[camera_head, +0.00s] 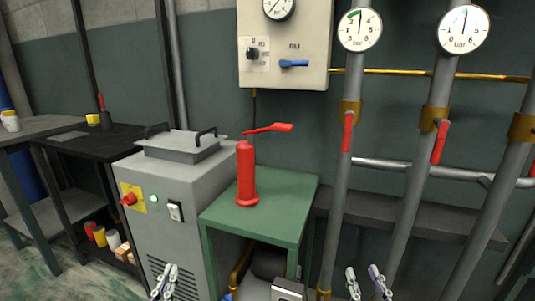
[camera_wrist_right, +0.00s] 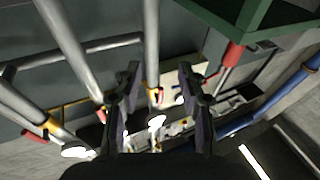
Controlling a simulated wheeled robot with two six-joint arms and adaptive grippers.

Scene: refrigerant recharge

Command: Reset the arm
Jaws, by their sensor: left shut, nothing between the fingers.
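My left gripper (camera_head: 166,280) shows at the bottom edge of the head view, in front of the grey machine. Its fingers are together and hold nothing. My right gripper (camera_head: 366,279) is at the bottom edge, right of the green table, in front of the pipes. Its two fingers stand apart with nothing between them. The right wrist view also shows the open fingers (camera_wrist_right: 160,85), with pipes and the wall box beyond them in a rotated view. Both grippers are clear of the red hand pump (camera_head: 246,174) on the green table (camera_head: 281,199).
A grey machine (camera_head: 178,225) with a red knob stands left of the table. A cream control box (camera_head: 285,45) with a blue lever hangs above. Vertical pipes with gauges (camera_head: 360,29) and red valve levers (camera_head: 348,132) fill the right. A dark bench (camera_head: 93,143) stands left.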

